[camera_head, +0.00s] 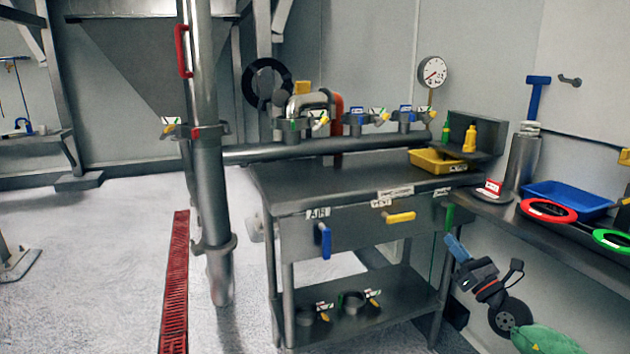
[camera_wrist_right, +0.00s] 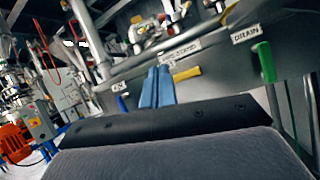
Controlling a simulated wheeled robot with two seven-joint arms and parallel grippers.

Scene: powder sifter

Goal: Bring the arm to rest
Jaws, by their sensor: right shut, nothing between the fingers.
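My right gripper (camera_head: 453,243) shows at the lower right of the head view, with blue fingers pointing up and left. It is shut and holds nothing. In the wrist view its blue fingers (camera_wrist_right: 157,86) stand side by side, pressed together. It is in front of the right end of the metal workbench (camera_head: 345,235), near the green handle (camera_head: 449,217); I cannot tell if it touches anything. My left gripper is not in view.
The bench front has a blue handle (camera_head: 325,241) and a yellow handle (camera_head: 400,217). A yellow tray (camera_head: 437,162) sits on top. At right, a side counter (camera_head: 560,240) holds a blue tray (camera_head: 566,198) and red and green rings. The floor at left is open, with a red grate (camera_head: 174,290).

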